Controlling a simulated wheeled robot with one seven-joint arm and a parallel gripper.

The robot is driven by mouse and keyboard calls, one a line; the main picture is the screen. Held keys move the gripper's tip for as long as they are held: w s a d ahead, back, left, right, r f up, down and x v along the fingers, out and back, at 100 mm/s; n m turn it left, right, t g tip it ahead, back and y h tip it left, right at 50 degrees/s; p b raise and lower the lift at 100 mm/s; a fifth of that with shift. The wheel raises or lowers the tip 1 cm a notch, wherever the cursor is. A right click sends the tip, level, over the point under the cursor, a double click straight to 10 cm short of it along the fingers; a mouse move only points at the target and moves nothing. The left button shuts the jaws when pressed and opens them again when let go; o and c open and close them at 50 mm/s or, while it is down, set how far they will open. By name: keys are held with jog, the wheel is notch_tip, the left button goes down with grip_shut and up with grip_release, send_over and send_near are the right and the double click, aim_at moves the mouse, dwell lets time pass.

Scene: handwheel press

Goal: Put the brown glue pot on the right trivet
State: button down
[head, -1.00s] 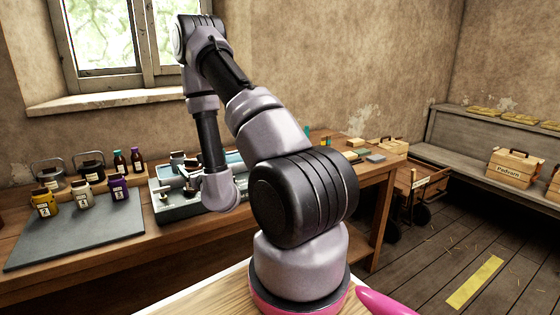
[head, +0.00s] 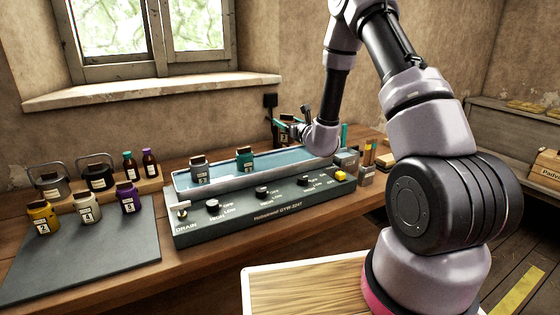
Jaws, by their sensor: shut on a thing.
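My gripper (head: 291,130) is behind the back right part of the water bath, partly hidden by my own wrist. It is shut on a small dark brownish pot (head: 284,135) with a pale label, which looks like the brown glue pot and appears upright. The bath (head: 222,184) is a long grey tray with bluish water. A grey pot (head: 199,172) stands at its left and a green pot (head: 244,160) near its middle. I cannot make out a trivet; the bath's right end is partly covered by my wrist.
A dark mat (head: 90,250) lies at left with yellow (head: 42,218), white (head: 89,207) and purple (head: 127,199) pots by its back edge. Two handled pots and two small bottles stand behind. A control panel (head: 265,215) with knobs fronts the bath. Small blocks stand right.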

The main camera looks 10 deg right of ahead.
aim_at(284, 134)
jog(key=f, duration=0.3)
jog(key=w+f, duration=0.1)
jog(key=f, duration=0.1)
jog(key=shift+a+f, duration=0.2)
jog(key=shift+a, duration=0.2)
jog(key=shift+f, duration=2.15)
jog(key=shift+f, duration=0.15)
grip_release()
jog(key=shift+s, duration=0.1)
